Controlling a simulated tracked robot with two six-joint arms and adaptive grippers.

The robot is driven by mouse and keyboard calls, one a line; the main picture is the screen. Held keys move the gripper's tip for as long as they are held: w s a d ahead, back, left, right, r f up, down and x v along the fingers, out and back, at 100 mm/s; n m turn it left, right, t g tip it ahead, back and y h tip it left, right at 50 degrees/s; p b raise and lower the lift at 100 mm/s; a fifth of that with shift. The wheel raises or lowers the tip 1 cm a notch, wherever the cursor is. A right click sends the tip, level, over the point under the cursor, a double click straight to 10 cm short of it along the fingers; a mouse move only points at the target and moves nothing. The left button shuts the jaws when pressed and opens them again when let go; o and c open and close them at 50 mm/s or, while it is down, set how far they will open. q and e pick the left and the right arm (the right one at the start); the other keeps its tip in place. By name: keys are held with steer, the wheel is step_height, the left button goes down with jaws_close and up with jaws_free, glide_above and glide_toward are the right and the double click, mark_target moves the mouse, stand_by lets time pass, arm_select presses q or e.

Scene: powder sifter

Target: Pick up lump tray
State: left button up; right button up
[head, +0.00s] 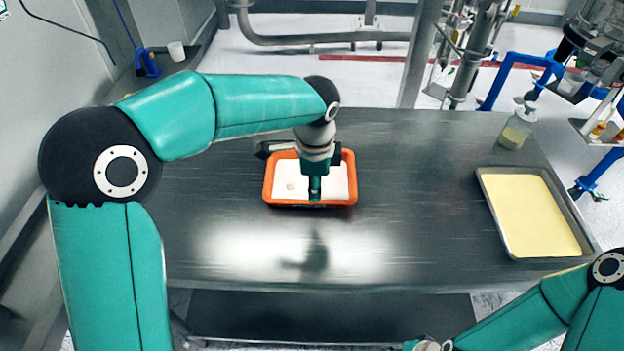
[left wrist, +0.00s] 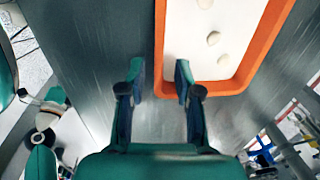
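The lump tray is a shallow orange tray (head: 353,180) on the metal table, with a white layer and pale lumps inside. In the left wrist view its orange wall (left wrist: 258,55) runs up the picture, with several lumps on the white. My left gripper (head: 315,192) points down at the tray and hides part of its front wall. In the left wrist view the gripper (left wrist: 160,72) is open, with one finger on each side of the line of a tray wall. I cannot tell whether the fingers touch it. My right gripper is not seen.
A metal tray (head: 487,185) of pale yellow powder lies at the right of the table (head: 410,235). A clear bottle (head: 516,128) stands behind it. The table between the two trays is bare. My right arm is at the bottom right.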

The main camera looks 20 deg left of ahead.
arm_select(q)
step_height(320, 180, down, 2)
steer(key=shift+f, duration=0.1)
steer(key=shift+w+a+f+p, duration=0.1)
steer(key=shift+w+f+p, duration=0.1)
steer(key=shift+f, duration=0.65)
steer(key=shift+w+a+f+p, duration=0.1)
steer(key=shift+w+f+p, duration=0.1)
steer(key=shift+f, duration=0.6)
steer(key=shift+w+a+f+p, duration=0.1)
steer(key=shift+w+f+p, duration=0.1)
steer(key=shift+f, duration=0.65)
jaws_close()
